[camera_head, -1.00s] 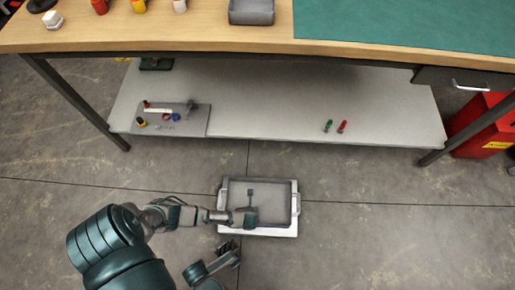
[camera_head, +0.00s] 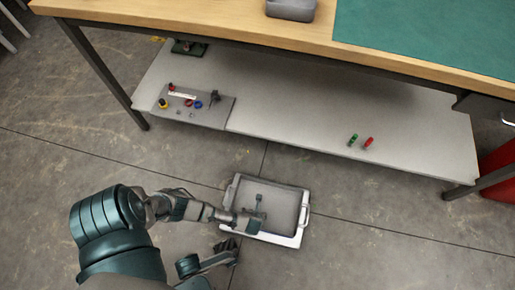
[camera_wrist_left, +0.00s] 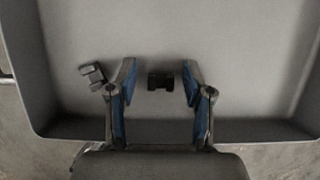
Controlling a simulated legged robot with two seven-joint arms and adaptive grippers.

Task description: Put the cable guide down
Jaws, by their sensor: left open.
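My left gripper (camera_wrist_left: 161,90) is open, low inside a grey tray on the floor; its two blue-padded fingers are spread. A small black notched piece (camera_wrist_left: 160,81), which looks like the cable guide, lies on the tray bottom between the fingertips, apart from both. A second small dark piece (camera_wrist_left: 93,76) lies just left of the left finger. In the head view my left gripper (camera_head: 254,214) reaches over the left part of the tray (camera_head: 301,216) and hides part of its bottom.
A table with a lower shelf (camera_head: 300,120) stands behind the tray. The shelf holds a grey board (camera_head: 214,112) with small coloured parts, plus green (camera_head: 352,139) and red (camera_head: 368,143) pieces. A grey bin (camera_head: 291,9) stands on the tabletop. Floor right of the tray is clear.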

